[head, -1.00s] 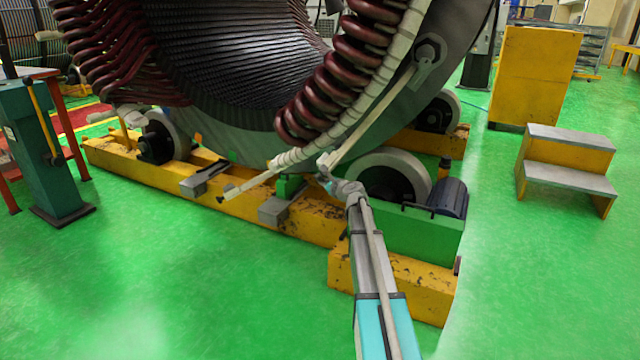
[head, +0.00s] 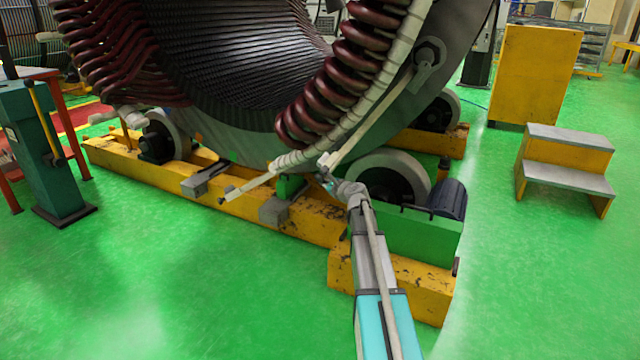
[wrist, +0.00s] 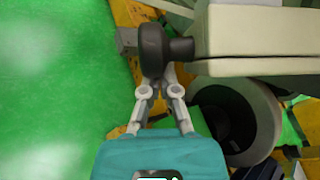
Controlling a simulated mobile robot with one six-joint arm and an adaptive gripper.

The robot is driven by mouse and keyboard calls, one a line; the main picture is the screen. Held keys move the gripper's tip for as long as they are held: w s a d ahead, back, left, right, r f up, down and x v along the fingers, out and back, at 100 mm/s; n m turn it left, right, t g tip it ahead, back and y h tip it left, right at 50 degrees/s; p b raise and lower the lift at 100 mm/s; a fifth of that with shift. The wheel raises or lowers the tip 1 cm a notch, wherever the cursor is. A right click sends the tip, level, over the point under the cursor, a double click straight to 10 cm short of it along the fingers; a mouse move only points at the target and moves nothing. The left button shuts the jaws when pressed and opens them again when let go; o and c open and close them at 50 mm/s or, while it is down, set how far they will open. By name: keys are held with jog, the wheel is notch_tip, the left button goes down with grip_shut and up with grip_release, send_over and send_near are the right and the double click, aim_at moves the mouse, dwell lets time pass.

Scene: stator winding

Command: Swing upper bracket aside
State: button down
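The upper bracket (head: 372,118) is a long beige bar. In the head view it slants from a bolted lug (head: 428,56) on the grey stator ring down to my gripper (head: 325,178). In the wrist view the bar (wrist: 255,48) comes in from the right and ends in a black rounded knob (wrist: 153,50). My gripper's fingers (wrist: 163,80) draw together at that end and look shut on it. The knob hides the fingertips. A second beige bar (head: 255,184) with a dark tip reaches left, low beside the ring.
Red coils (head: 318,102) hang close above the bracket. A yellow beam frame (head: 235,208) with grey rollers (head: 395,176) and a motor (head: 448,198) lies below. A step stool (head: 568,165) stands at right, a green stand (head: 35,150) at left. Green floor is free in front.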

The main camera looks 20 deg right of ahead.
jog(key=shift+w+f, duration=0.1)
jog(key=shift+f, duration=0.05)
jog(key=s+d+b, duration=0.1)
jog(key=s+d, duration=0.2)
jog(key=s, duration=0.4)
jog(key=shift+s+f, duration=0.3)
jog(key=shift+s, duration=0.05)
dwell(0.7)
dwell(0.4)
